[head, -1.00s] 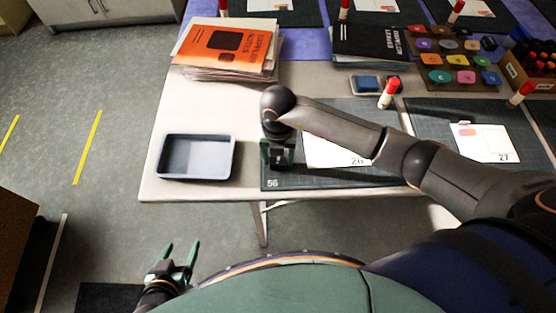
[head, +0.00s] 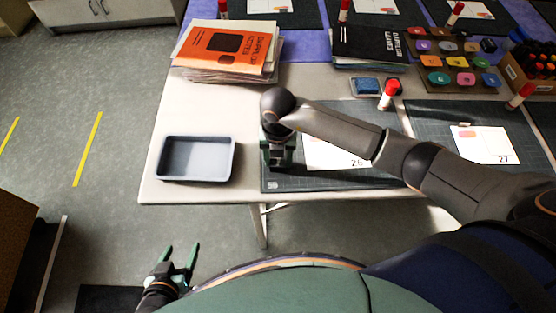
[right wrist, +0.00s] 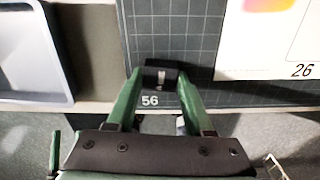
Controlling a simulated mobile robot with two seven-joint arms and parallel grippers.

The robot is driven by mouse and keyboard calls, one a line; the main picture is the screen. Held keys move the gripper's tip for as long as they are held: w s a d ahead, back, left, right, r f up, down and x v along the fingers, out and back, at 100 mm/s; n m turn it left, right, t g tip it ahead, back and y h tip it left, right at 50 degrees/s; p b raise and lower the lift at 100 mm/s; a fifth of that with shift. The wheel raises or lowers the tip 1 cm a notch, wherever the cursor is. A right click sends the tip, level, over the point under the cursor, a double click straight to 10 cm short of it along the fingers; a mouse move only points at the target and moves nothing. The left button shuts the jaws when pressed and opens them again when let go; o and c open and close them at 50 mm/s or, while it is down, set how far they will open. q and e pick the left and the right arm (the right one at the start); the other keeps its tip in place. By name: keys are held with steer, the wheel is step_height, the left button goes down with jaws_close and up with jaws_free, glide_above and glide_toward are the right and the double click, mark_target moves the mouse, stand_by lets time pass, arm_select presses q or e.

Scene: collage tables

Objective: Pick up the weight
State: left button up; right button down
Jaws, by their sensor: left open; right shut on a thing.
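The weight (right wrist: 163,70) is a small dark block with a pale patch, seen in the right wrist view between my green fingertips. My right gripper (right wrist: 158,76) is shut on it, over the near left corner of a dark cutting mat marked 56. In the head view my right gripper (head: 278,160) points down at that mat and hides the weight. I cannot tell whether the weight touches the mat. My left gripper (head: 181,250) is open and empty, low over the floor in front of the table.
A grey-blue tray (head: 196,178) stands left of the mat (head: 290,182). A white card (head: 330,157) marked 26 lies on the mat. Stacked booklets (head: 225,48), a blue ink pad (head: 367,86) and a red-capped glue stick (head: 389,96) are farther back. Bare table lies behind the tray.

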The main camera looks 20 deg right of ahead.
mark_target(278, 161)
steer(key=shift+r, duration=0.2)
steer(key=shift+w+r, duration=0.1)
steer(key=shift+r, duration=0.15)
step_height(278, 161, up, 3)
steer(key=shift+f+b, duration=0.2)
steer(key=shift+b, duration=0.1)
steer(key=s+r, duration=0.9)
steer(key=s, duration=0.5)
steer(key=shift+a+r+p, duration=0.3)
steer(key=shift+a+p, duration=0.05)
steer(key=shift+a, duration=0.1)
